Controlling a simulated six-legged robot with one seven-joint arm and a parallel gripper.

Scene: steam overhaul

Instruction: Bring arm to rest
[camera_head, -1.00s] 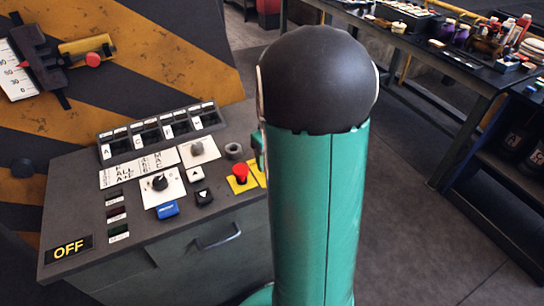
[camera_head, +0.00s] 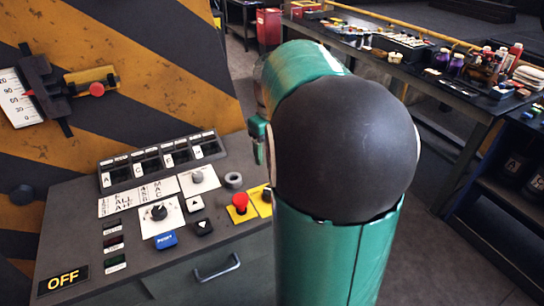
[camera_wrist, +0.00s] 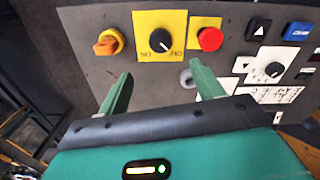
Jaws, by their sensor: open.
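My gripper (camera_wrist: 160,88) shows in the wrist view with two green fingers spread apart. It is open and nothing is between the fingers. It is over the grey control panel (camera_wrist: 85,75), near its knobs and buttons. My green arm with a black joint cap fills the middle of the head view and hides part of the panel's right side. In the head view the gripper is mostly hidden behind the arm; only a small green part shows at the joint's left side.
The control console (camera_head: 75,225) carries a red button (camera_head: 240,201), a blue button (camera_head: 165,240) and an OFF sign (camera_head: 63,280). A striped yellow-black wall (camera_head: 120,90) stands behind it. A workbench (camera_head: 490,105) with bottles is at the right. Open floor lies between.

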